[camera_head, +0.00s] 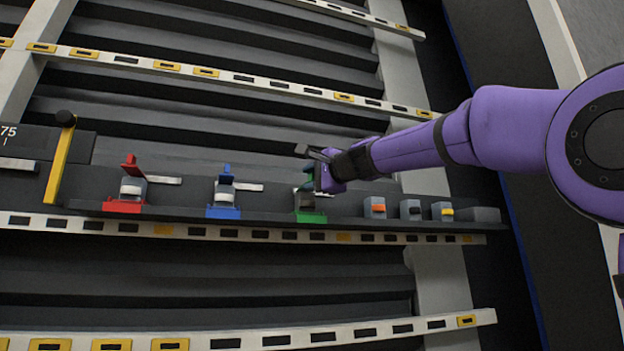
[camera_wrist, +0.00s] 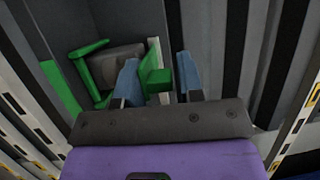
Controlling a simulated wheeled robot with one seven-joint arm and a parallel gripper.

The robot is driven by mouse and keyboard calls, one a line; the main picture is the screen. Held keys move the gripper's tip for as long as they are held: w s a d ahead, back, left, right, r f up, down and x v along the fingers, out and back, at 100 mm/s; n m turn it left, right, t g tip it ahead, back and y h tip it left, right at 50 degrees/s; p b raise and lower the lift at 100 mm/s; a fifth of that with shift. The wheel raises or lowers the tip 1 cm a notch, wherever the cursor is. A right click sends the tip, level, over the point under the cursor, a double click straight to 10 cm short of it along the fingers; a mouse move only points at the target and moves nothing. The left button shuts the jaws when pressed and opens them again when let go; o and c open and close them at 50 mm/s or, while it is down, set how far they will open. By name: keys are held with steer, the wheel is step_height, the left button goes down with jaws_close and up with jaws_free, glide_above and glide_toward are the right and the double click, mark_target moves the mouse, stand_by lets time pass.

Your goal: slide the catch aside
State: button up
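A green catch (camera_head: 311,217) sits on the dark ledge, with a green base and a dark grey block. In the wrist view its green frame (camera_wrist: 88,50) surrounds the grey block (camera_wrist: 120,62), and a green upright tab (camera_wrist: 155,78) stands to the right. My gripper (camera_wrist: 158,75) has its two blue-grey fingers on either side of this tab. The left finger is close against it, and a narrow gap shows at the right finger. In the head view my gripper (camera_head: 318,168) is at the green catch and hides its upper part.
A red catch (camera_head: 123,206) and a blue catch (camera_head: 223,211), each with a pale bar, stand to the left. A yellow lever (camera_head: 59,165) is at far left. Small grey blocks with orange (camera_head: 375,208), black (camera_head: 410,210) and yellow (camera_head: 442,212) marks stand to the right.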

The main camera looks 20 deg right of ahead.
jaws_close()
steer(key=d, duration=0.7)
steer(key=shift+r, duration=0.25)
steer(key=shift+o, duration=2)
jaws_free()
steer(key=shift+f, duration=0.15)
steer(key=shift+s, duration=0.15)
steer(key=v, duration=1)
steer(key=shift+s, duration=0.25)
